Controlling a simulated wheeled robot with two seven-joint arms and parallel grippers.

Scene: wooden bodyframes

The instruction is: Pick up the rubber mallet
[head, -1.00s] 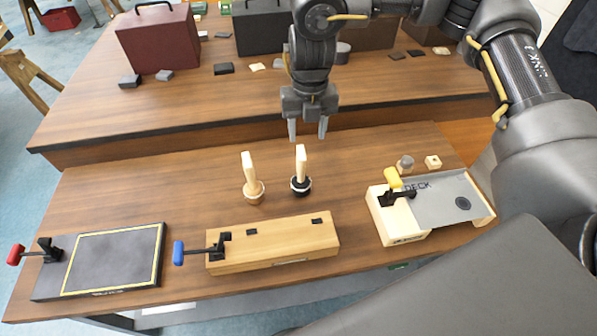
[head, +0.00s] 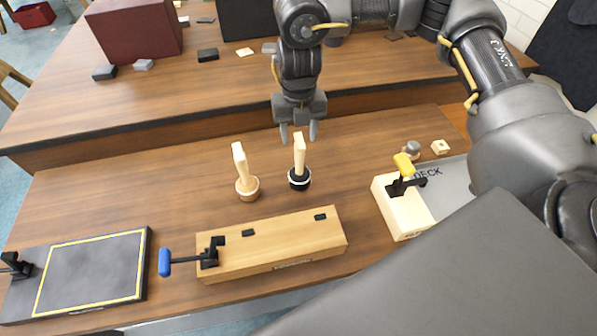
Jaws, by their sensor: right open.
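Two mallets stand head-down with their handles up near the middle of the table. The one with a black head, which looks like the rubber mallet (head: 299,163), is on the right. The other has a light wooden head, a wooden mallet (head: 244,172), and is on the left. My right gripper (head: 298,133) points down, open and empty. In the picture its fingertips lie at the top of the black mallet's handle, one to each side; whether they are level with it or behind it I cannot tell. My left gripper is not in view.
A wooden block with a blue-handled clamp (head: 275,245) lies in front of the mallets. A dark yellow-lined plate (head: 90,273) is at left, and a yellow-handled clamp block (head: 404,211) at right. A raised shelf (head: 180,118) with boxes runs behind.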

